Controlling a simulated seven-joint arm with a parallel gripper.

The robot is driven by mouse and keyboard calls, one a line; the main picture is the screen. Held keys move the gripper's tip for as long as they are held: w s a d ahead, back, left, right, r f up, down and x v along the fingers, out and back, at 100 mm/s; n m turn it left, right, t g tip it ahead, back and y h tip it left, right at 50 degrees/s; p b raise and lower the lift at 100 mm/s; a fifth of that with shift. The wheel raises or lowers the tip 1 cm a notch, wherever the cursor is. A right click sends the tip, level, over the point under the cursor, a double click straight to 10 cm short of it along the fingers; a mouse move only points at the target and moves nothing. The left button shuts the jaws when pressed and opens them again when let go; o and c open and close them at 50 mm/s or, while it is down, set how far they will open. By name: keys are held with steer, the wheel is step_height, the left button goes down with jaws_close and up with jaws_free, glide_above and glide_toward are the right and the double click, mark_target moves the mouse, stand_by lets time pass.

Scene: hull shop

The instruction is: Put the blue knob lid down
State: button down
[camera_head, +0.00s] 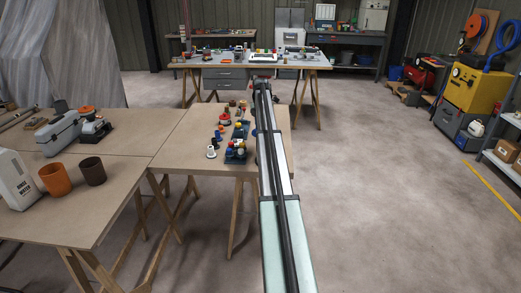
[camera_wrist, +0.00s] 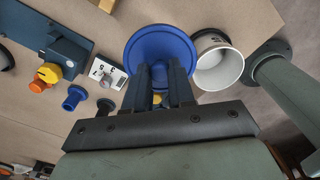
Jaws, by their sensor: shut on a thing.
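The blue knob lid (camera_wrist: 160,42) is a round blue disc seen from above in the wrist view. My gripper (camera_wrist: 160,72) is shut on it, with its two dark fingers at the near middle of the disc. The fingers hide the knob. I cannot tell how high the lid is above the brown tabletop (camera_wrist: 105,15). In the head view my arm reaches out along the right part of the middle table; the lid and fingertips cannot be made out there.
A white cup (camera_wrist: 222,68) stands right beside the lid, and a grey-green post on a dark round base (camera_wrist: 265,60) is farther right. At left are a small blue piece (camera_wrist: 73,98), a numbered white card (camera_wrist: 106,72) and a dark blue box with an orange-yellow knob (camera_wrist: 43,77).

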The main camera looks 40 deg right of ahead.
steer(key=shift+w+d, duration=0.55)
steer(key=shift+w, duration=0.15)
steer(key=shift+w+d+f, duration=0.1)
steer(key=shift+w+f, duration=0.05)
steer(key=shift+w, duration=0.05)
steer(key=shift+f, duration=4.8)
steer(key=shift+f, duration=0.15)
steer(key=c, duration=1)
jaws_free()
steer(key=shift+o, duration=0.2)
step_height(320, 180, up, 12)
steer(key=shift+r, duration=0.2)
